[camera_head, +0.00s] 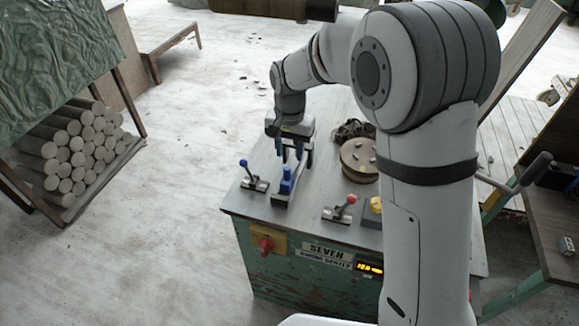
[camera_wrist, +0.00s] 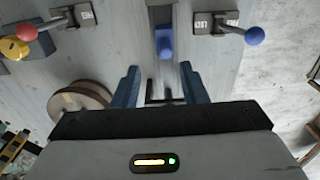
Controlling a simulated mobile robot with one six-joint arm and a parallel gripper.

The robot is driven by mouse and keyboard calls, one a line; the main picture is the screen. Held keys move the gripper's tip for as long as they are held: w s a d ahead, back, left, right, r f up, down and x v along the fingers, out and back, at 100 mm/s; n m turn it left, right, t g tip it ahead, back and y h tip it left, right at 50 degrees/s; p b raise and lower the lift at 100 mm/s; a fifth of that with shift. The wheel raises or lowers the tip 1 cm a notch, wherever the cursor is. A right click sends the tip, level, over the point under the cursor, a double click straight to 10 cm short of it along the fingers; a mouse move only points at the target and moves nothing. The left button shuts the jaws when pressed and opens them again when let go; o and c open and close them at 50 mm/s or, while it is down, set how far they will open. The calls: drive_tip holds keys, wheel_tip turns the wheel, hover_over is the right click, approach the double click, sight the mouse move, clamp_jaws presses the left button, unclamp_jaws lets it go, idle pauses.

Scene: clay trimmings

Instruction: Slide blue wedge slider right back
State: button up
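The blue wedge slider (camera_head: 287,182) stands upright in a narrow grey track on the green cabinet's top, near its front edge. In the wrist view the slider (camera_wrist: 164,40) is ahead of my fingertips, roughly centred between their lines. My gripper (camera_head: 296,152) points down over the track, just behind the slider in the head view. In the wrist view my gripper (camera_wrist: 161,75) has its two blue fingers spread wide with nothing between them. I see no contact with the slider. The height of the fingertips above the top is hard to tell.
A blue-knobbed lever (camera_head: 254,178) stands left of the track. A red-knobbed lever (camera_head: 341,211) and a yellow knob (camera_head: 376,205) are to its right. A round brown disc (camera_head: 359,158) lies farther back. A red knob (camera_head: 265,244) sits on the cabinet's front.

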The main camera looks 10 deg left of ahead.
sight(287, 168)
drive_tip(key=shift+w+a+f, duration=0.1)
drive_tip(key=shift+a+f, duration=0.4)
drive_tip(key=shift+f, duration=0.15)
wheel_tip(287, 168, down, 7)
drive_tip(key=shift+f, duration=0.1)
clamp_jaws()
idle(0.4)
